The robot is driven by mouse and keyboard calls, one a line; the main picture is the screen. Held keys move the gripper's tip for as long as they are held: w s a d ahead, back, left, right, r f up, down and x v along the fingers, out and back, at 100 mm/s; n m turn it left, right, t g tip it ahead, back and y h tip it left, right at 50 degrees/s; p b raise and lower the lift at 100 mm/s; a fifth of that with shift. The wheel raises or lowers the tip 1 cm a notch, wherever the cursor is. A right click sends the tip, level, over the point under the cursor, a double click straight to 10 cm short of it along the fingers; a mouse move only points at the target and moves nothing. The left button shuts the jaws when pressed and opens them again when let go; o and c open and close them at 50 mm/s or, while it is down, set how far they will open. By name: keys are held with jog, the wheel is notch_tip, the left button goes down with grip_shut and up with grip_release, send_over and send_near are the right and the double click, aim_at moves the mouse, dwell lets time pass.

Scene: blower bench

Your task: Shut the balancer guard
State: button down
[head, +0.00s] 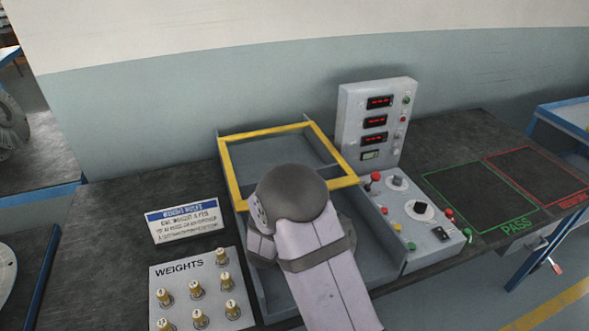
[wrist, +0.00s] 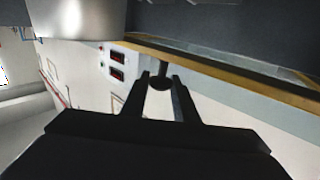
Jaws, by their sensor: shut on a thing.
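The balancer guard is a yellow-edged frame with a see-through panel (head: 232,172). It appears tilted up over the back of the grey balancer housing (head: 386,238), leaving the front part uncovered. In the wrist view, the guard's yellow edge (wrist: 225,78) runs diagonally above my fingers. My gripper (wrist: 160,80) is shut on a small dark round knob (wrist: 160,84) beside that edge. In the head view my own arm hides the gripper, the knob and much of the housing's inside.
A display box (head: 372,125) with red readouts stands behind right, above a control panel (head: 425,217) with knobs and buttons. A weights board (head: 185,275) and a sign (head: 185,221) lie left. Green PASS (head: 480,195) and red (head: 545,178) outlined areas are empty at right.

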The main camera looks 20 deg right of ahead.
jog(key=s, duration=0.6)
jog(key=c, duration=1.4)
grip_release()
notch_tip(320, 180, up, 10)
